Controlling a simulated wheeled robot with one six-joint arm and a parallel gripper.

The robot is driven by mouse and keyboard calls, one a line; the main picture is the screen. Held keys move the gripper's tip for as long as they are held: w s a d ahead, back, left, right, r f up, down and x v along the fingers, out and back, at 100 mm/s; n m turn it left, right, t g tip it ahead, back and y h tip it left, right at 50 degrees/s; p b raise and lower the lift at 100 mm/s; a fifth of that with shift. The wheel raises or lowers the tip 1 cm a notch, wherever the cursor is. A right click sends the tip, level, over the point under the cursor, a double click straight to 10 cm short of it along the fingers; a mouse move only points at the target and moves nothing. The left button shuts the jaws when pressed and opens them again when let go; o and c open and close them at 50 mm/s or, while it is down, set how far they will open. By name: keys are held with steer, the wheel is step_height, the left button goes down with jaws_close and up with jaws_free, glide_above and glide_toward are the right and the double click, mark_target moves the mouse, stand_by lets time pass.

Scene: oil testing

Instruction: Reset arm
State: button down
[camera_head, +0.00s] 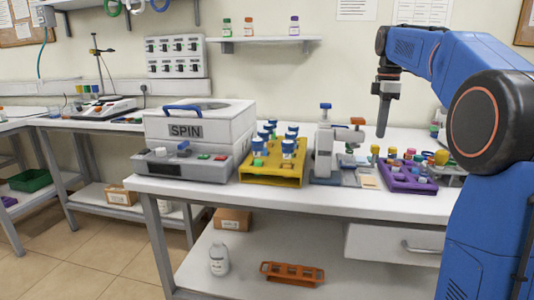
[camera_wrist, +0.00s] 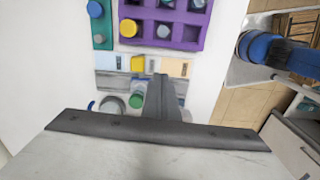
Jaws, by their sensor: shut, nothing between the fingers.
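My blue arm (camera_head: 425,50) reaches in from the right in the head view. My gripper (camera_head: 382,130) hangs from it, pointing down above the bench (camera_head: 300,200), to the right of the grey press-like device (camera_head: 325,150). It is shut and empty, with clear air below the fingertips. In the wrist view my gripper (camera_wrist: 161,80) shows at the centre as a dark narrow shape. The purple rack (camera_wrist: 205,25) lies beyond it at the top, with coloured caps in some slots.
The white SPIN machine (camera_head: 200,130) and a yellow rack (camera_head: 272,172) with blue-capped vials stand on the bench to the left. The purple rack (camera_head: 408,182) sits near the front edge. A lower shelf holds a white bottle (camera_head: 219,258) and an orange rack (camera_head: 292,274).

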steer(key=s+a+f+m+t, duration=0.1)
steer(key=s+a+f+m, duration=0.3)
steer(key=s, duration=0.6)
steer(key=s+a+f+m+t, duration=0.1)
steer(key=s+a+f+m, duration=0.3)
steer(key=s, duration=0.6)
steer(key=s+a+f+m+t, duration=0.1)
steer(key=s+a+f+m, duration=0.1)
steer(key=s+f, duration=0.6)
steer(key=s+a+f+m+t, duration=0.1)
steer(key=s+a+f+m, duration=0.2)
steer(key=s+f, duration=0.6)
steer(key=shift+s+f+m+t, duration=0.15)
steer(key=shift+f+m+t, duration=0.15)
steer(key=shift+f+m, duration=0.35)
